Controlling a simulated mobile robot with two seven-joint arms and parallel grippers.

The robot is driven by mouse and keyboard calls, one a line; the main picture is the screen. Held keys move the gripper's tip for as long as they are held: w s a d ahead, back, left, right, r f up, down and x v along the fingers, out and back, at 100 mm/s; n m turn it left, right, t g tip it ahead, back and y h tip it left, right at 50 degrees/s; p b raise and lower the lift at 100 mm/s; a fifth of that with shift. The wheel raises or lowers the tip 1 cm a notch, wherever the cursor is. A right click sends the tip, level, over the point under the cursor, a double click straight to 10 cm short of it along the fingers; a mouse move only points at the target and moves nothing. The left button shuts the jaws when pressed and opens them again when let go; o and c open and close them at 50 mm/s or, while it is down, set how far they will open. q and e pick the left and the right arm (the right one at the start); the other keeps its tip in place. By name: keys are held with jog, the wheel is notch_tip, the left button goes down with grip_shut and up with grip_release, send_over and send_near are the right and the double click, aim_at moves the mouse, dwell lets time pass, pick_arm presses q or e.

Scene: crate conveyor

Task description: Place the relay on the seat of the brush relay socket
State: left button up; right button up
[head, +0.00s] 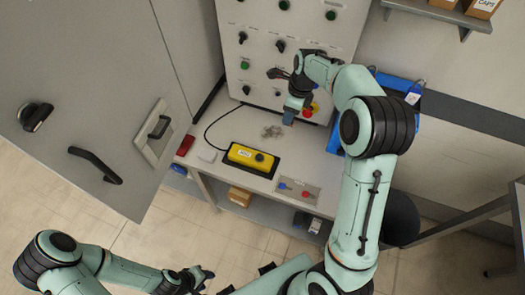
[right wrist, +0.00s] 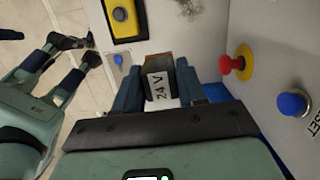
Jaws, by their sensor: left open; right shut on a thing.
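The relay (right wrist: 157,84), a small brown block with a white label reading "24 V", is between the fingers of my right gripper (right wrist: 157,92) in the right wrist view. My right gripper is shut on it. In the head view my right gripper (head: 290,112) is above the back of the bench, in front of the grey control panel; the relay is hard to make out there. My left gripper (head: 207,277) is open and empty at the bottom, away from the bench. I cannot pick out the brush relay socket or its seat in either view.
A red mushroom button (right wrist: 229,65) sticks out near my right gripper. A blue bin (head: 335,137) stands at right.

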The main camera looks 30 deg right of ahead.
jog(key=shift+d+f, duration=0.1)
jog(key=shift+f, duration=0.2)
jog(key=shift+m, duration=0.3)
notch_tip(320, 180, down, 15)
jog(key=shift+r+b, duration=0.2)
jog(key=shift+b, duration=0.45)
jog(key=shift+f, duration=2.35)
pick_arm(q)
jog(key=shift+s+f, duration=0.75)
jog(key=shift+f, duration=0.25)
pick_arm(e)
jog(key=o, duration=0.7)
jog(key=shift+f, duration=0.15)
jog(key=o, duration=0.5)
jog(key=shift+c, duration=0.2)
pick_arm(q)
jog(key=shift+s+f, duration=0.1)
